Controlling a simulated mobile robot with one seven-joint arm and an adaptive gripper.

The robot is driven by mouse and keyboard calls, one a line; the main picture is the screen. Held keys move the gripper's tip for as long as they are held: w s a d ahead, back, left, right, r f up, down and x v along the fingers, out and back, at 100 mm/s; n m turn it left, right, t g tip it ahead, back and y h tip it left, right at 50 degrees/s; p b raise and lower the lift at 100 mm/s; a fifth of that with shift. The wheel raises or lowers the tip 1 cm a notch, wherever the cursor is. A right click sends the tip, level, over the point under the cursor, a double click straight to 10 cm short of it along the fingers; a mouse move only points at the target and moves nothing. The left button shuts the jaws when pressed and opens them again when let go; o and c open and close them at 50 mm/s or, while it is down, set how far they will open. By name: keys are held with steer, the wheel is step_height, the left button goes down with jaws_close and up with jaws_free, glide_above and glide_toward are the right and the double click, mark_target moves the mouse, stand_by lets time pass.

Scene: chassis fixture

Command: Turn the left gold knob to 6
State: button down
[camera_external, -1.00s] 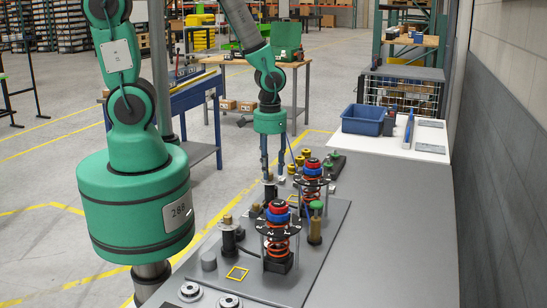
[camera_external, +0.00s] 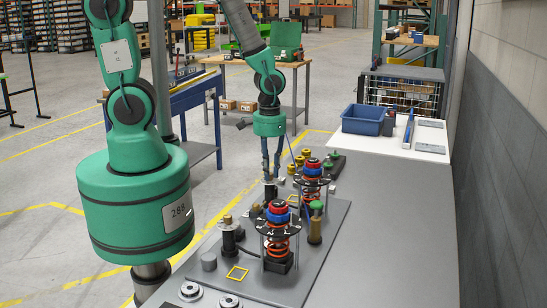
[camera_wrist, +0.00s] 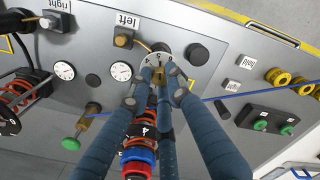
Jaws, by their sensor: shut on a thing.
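A gold knob (camera_wrist: 160,74) sits on a pale round dial (camera_wrist: 151,60) with printed digits in the wrist view. In the external view my gripper (camera_external: 272,172) points down at the far left part of the panel, where the knob is mostly hidden.
Spring assemblies with red and blue caps (camera_external: 277,215) stand close to the gripper. A green-topped post (camera_external: 316,215) stands beside the nearer one. Yellow round parts (camera_wrist: 278,77) lie to the right in the wrist view. The grey bench (camera_external: 390,240) at right is clear.

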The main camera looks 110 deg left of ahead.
mark_target(271, 173)
steer(key=shift+w+a+r+m, duration=0.1)
steer(key=shift+w+a+m, duration=0.05)
steer(key=shift+m, duration=0.15)
steer(key=m, duration=0.3)
steer(key=shift+w+r+m+p, duration=0.1)
steer(key=shift+m+p, duration=0.2)
steer(key=shift+m, duration=1.8)
steer(key=c, duration=1.6)
jaws_free()
step_height(271, 173, up, 12)
steer(key=shift+f, duration=0.1)
